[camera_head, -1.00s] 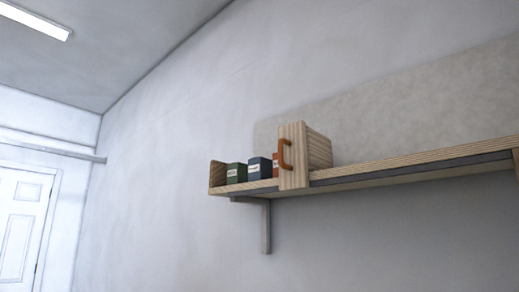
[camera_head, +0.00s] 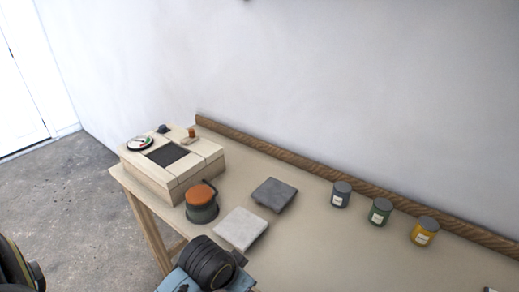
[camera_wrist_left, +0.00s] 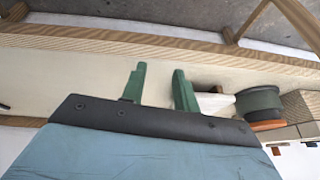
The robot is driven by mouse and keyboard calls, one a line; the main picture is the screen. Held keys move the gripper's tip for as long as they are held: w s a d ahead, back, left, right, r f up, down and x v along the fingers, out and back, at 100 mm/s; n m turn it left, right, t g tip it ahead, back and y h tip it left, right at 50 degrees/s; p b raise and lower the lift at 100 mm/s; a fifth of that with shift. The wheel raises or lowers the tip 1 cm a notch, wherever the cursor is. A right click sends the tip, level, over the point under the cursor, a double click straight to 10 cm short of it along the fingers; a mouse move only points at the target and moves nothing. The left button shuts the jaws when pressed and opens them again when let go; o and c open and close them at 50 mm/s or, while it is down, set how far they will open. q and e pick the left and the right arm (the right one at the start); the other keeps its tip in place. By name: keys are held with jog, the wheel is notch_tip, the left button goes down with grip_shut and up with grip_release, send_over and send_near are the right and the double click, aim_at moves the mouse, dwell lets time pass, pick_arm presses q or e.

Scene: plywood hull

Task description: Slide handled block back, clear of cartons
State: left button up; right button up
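The handled block, the cartons and their shelf are in neither view now. In the left wrist view my left gripper (camera_wrist_left: 158,84) shows two green fingers, apart, with nothing between them. It is over the pale bench top (camera_wrist_left: 55,72). In the head view part of my blue and black arm (camera_head: 210,265) shows at the bottom, and its fingertips cannot be seen. My right gripper is not in view.
On the bench (camera_head: 310,240) are a wooden box with a dial (camera_head: 172,160), an orange-topped dark pot (camera_head: 201,203), a dark tile (camera_head: 274,194), a white tile (camera_head: 240,229), and grey (camera_head: 341,194), green (camera_head: 380,211) and yellow (camera_head: 424,231) tins. Bench between tiles and tins is clear.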

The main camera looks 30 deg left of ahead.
pick_arm(q)
jog(key=w+a+r+n+t, duration=0.15)
jog(key=w+a+r, duration=0.25)
jog(key=w+r, duration=0.75)
jog(key=w+a+r+m+t, duration=0.1)
jog(key=w+a+r+t, duration=0.2)
jog(key=w+r, duration=0.8)
jog(key=w+a+r+t, duration=0.2)
jog(key=r, duration=1)
jog(key=w+a+r+t, duration=0.1)
jog(key=w+a+r, duration=0.1)
jog(key=r, duration=0.9)
jog(key=s+a+r+m+t+h, duration=0.15)
jog(key=s+r, duration=0.35)
jog(key=r, duration=0.6)
jog(key=s+r+t+h, duration=0.2)
jog(key=s+r, duration=0.3)
jog(key=r, duration=0.7)
jog(key=s+a+r+t+h, duration=0.15)
jog(key=s+r, duration=0.35)
jog(key=r, duration=0.6)
jog(key=shift+d+p+x, duration=0.1)
jog(key=shift+p+x, duration=2.5)
jog(key=shift+x, duration=0.85)
jog(key=shift+d+p+x, duration=0.15)
jog(key=shift+p+x, duration=2.4)
jog(key=shift+x, duration=0.9)
